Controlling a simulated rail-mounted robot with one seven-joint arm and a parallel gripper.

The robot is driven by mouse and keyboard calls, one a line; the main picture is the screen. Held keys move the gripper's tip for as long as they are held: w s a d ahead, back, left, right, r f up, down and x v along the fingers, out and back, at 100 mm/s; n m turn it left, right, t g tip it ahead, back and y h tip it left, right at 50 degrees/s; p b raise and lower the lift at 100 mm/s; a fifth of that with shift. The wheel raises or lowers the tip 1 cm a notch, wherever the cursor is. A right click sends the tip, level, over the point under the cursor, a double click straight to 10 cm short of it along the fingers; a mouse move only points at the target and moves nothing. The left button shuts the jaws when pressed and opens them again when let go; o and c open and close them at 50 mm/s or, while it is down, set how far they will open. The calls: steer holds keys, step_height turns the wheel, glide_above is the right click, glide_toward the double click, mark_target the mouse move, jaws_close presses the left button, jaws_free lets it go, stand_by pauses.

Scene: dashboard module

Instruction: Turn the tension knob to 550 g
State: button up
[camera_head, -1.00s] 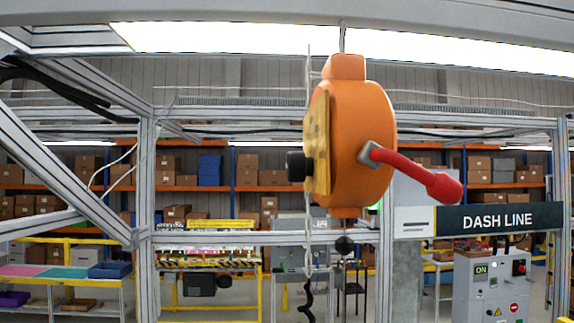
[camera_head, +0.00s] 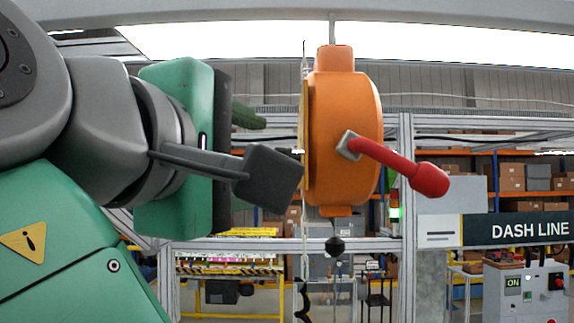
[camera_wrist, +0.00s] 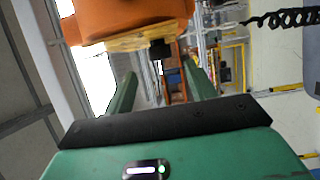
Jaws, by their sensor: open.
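The orange tension unit (camera_head: 345,140) hangs from the overhead beam, with a red lever (camera_head: 400,168) on its right side. Its yellow faceplate (camera_wrist: 130,41) faces my gripper in the wrist view, with the black tension knob (camera_wrist: 160,49) standing out from it. My gripper (camera_head: 273,150) is open at the unit's left side. In the wrist view, the knob appears in line with the gap between the two green fingers (camera_wrist: 161,70); I cannot tell whether they touch it. In the head view, the near finger hides most of the knob. No scale marks are readable.
A thin cable hangs just left of the unit, and a dark ball (camera_head: 335,245) hangs below it. The overhead beam (camera_head: 450,20) is close above. A DASH LINE sign (camera_head: 515,230) and a control cabinet (camera_head: 520,290) stand at right. A black coiled cord (camera_wrist: 285,18) shows in the wrist view.

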mark_target(288, 151)
steer(key=p+x, duration=0.3)
steer(key=x, duration=0.4)
steer(key=shift+w+d, duration=0.15)
steer(key=shift+w, duration=0.2)
steer(key=shift+c, duration=0.3)
steer(key=c, duration=0.9)
